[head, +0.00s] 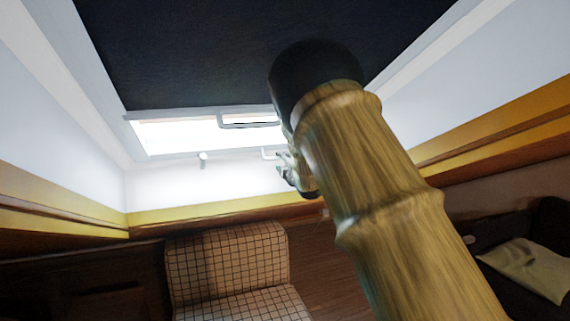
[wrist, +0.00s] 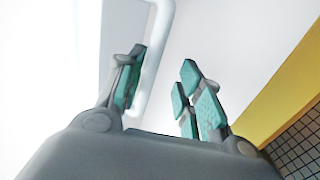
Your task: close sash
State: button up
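The sash is a slanted roof window with a dark panel or blind (head: 220,60) across its upper part and a bright strip of glass or opening (head: 180,135) below. A pale bar handle (head: 250,125) sits at the dark panel's lower edge. My gripper (head: 290,172) is partly hidden behind my arm, near the window's lower right. In the wrist view my gripper (wrist: 164,60) is open, its teal-padded fingers apart. A white curved bar (wrist: 158,50) shows between the fingers, close to the left one; I cannot tell whether they touch.
White sloped walls flank the window, with yellow wooden ledges (head: 220,211) below. A checkered seat (head: 225,262) stands beneath. A small white knob (head: 203,157) is at the window's lower frame. A beige cushion (head: 527,268) lies on dark furniture at right.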

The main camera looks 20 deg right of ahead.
jog(key=s, duration=1.2)
jog(key=shift+d, duration=0.2)
jog(key=shift+f, duration=0.1)
jog(key=s+f+m+g+h, duration=0.1)
jog(key=s+f+m+g, duration=0.15)
jog(key=f, duration=0.95)
jog(key=s+f+m+g, duration=0.2)
jog(key=s+f+m, duration=0.15)
jog(key=f, duration=0.75)
jog(key=s+a+f+m+g, duration=0.1)
jog(key=s+f+m+g, duration=0.1)
jog(key=s+f, duration=0.65)
jog(key=s+a+f+m+g, duration=0.1)
jog(key=s+f+m+g, duration=0.1)
jog(key=s+f, duration=0.65)
jog(key=s+a+f+m+g, duration=0.2)
jog(key=s+f, duration=0.5)
jog(key=s, duration=0.6)
jog(key=s+a+f+m+g, duration=0.3)
jog(key=s+f, duration=0.4)
jog(key=s, duration=0.6)
jog(key=s+a+f+m+g, duration=0.3)
jog(key=s+f, duration=0.4)
jog(key=s, duration=0.5)
jog(key=shift+s+m+g, duration=0.3)
jog(key=shift+s+g, duration=0.1)
jog(key=shift+g, duration=0.45)
